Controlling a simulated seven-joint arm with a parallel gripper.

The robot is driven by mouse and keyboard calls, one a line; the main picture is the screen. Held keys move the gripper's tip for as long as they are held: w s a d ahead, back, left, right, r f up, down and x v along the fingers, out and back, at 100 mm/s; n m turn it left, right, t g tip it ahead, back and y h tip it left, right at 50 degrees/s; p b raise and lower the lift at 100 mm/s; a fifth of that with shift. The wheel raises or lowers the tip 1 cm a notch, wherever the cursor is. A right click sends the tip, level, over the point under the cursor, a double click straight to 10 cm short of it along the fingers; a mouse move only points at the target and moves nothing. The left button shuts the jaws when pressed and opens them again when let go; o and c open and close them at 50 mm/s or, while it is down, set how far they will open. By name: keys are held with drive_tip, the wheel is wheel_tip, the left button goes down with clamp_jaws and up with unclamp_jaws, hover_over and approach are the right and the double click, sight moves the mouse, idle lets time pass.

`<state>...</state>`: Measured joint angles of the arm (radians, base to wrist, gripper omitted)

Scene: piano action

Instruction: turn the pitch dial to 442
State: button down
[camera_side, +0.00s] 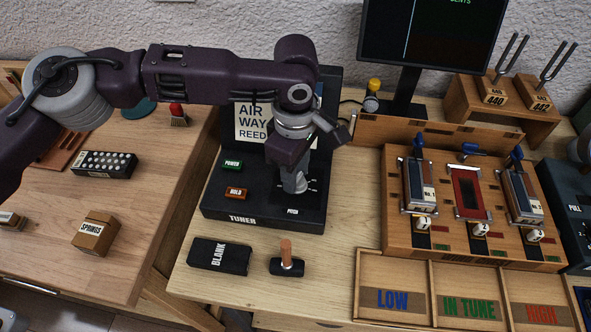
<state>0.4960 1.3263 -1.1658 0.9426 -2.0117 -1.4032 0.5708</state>
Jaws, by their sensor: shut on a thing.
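The black tuner (257,221) stands on the wooden bench with a green POWER button (232,164) and an orange HOLD button (236,193). The pitch dial (296,189) sits at the tuner's right, above the word PITCH. My gripper (295,178) points down over the dial and is shut on it. The gripper hides most of the dial and some of its tick marks, so I cannot read its setting. The monitor (445,28) behind is only partly in view, showing the end of a green word and a vertical line.
At right stand a wooden fixture (400,235) with clamped pieces and trays marked LOW (393,300), IN TUNE and HIGH. Tuning forks (512,58) stand at the back right.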

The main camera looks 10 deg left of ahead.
drive_tip(key=c, duration=1)
unclamp_jaws()
drive_tip(key=shift+c, duration=0.2)
drive_tip(key=shift+r, duration=0.1)
wheel_tip(320, 180, up, 7)
